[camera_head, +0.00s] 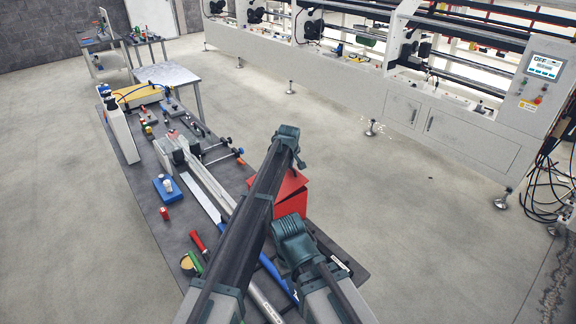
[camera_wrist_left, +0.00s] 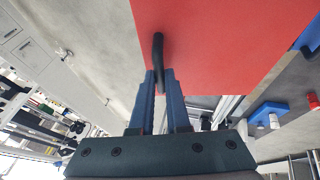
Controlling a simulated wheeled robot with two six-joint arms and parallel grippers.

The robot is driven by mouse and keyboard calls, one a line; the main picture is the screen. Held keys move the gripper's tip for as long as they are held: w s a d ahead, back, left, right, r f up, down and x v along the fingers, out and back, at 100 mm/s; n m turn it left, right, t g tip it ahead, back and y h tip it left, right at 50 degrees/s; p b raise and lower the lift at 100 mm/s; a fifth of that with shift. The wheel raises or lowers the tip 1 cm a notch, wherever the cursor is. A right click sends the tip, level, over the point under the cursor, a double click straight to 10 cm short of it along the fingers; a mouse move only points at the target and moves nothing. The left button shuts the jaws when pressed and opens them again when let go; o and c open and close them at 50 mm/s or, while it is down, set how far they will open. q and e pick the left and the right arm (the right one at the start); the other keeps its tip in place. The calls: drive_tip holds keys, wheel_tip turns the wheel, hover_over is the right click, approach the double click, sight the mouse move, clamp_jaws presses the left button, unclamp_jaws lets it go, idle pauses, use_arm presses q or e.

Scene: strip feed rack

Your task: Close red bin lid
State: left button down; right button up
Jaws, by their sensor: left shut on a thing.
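The red bin (camera_head: 295,203) stands on the right side of the dark workbench in the head view, partly hidden behind my arms. Its red lid (camera_wrist_left: 225,45) fills the upper part of the left wrist view, with a black handle (camera_wrist_left: 158,55) on it. My left gripper (camera_wrist_left: 159,75) has its blue fingers close together on the lower end of this handle. In the head view my left arm crosses in front of the bin, and the gripper is hidden. How far the lid stands open is unclear. My right gripper is not in view; only links of that arm show.
The workbench (camera_head: 153,203) holds a blue block (camera_head: 168,190), a red-handled tool (camera_head: 198,241), a long metal strip rail (camera_head: 207,183) and several small parts. A long white machine (camera_head: 440,118) stands beyond. Open floor lies right of the bench.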

use_arm(q)
drive_tip(key=c, duration=0.9)
unclamp_jaws()
drive_tip(key=p+v, duration=1.2)
drive_tip(key=v, duration=0.1)
drive_tip(key=shift+s+r, duration=0.2)
drive_tip(key=shift+r, duration=0.15)
